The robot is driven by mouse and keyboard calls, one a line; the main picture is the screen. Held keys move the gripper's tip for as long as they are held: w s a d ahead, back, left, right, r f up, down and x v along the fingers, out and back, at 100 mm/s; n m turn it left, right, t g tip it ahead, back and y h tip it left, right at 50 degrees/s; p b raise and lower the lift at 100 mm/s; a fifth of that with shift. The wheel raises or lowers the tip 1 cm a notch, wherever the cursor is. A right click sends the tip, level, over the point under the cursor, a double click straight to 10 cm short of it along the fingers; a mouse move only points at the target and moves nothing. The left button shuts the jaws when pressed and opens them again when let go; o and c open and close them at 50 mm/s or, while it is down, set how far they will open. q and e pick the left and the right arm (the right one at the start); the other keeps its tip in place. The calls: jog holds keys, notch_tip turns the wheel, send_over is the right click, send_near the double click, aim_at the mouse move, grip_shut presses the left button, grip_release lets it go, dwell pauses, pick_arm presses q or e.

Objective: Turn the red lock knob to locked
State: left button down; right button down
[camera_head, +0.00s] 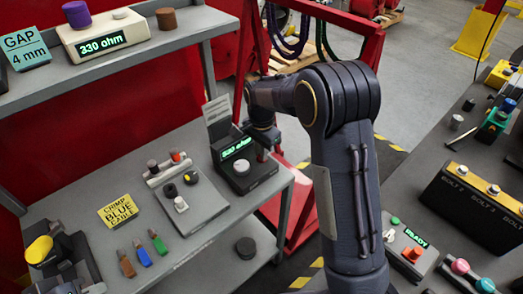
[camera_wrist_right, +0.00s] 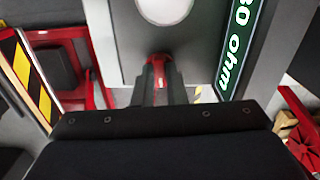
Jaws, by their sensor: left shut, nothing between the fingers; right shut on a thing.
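The device with the green ohm display (camera_head: 237,148) and a round white knob (camera_head: 241,167) stands on the bench at the right end. My right arm reaches over to it, and my right gripper (camera_head: 263,145) is at its right edge. In the right wrist view, the two dark fingers of my right gripper (camera_wrist_right: 156,88) are shut on the red lock knob (camera_wrist_right: 158,66), at the device's edge below the white round knob (camera_wrist_right: 165,8). The fingers hide most of the red knob, and its lock marking cannot be read. My left gripper is not in view.
A grey box (camera_head: 192,203) with small knobs lies left of the device. A yellow crimp sign (camera_head: 118,210) and coloured pieces lie farther left. A shelf holds another ohm display (camera_head: 102,45). A second bench (camera_head: 440,205) is at right.

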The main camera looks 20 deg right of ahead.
jog(key=c, duration=1.5)
grip_release()
jog(key=shift+o, duration=0.2)
notch_tip(320, 180, up, 7)
jog(key=shift+f, duration=0.2)
jog(key=shift+r, duration=0.65)
jog(key=shift+d, duration=0.1)
jog(key=s+d+r+n+t+y, duration=0.1)
jog(key=s+d+r+n+y, duration=0.25)
jog(key=s, duration=0.55)
jog(key=s+a+n+t, duration=0.2)
jog(key=s+n, duration=0.2)
jog(key=s, duration=0.6)
jog(key=s+a+n+t, duration=0.2)
jog(key=s+n, duration=0.2)
jog(key=s, duration=0.7)
jog(key=shift+a+f+t, duration=0.3)
jog(key=shift+a, duration=0.1)
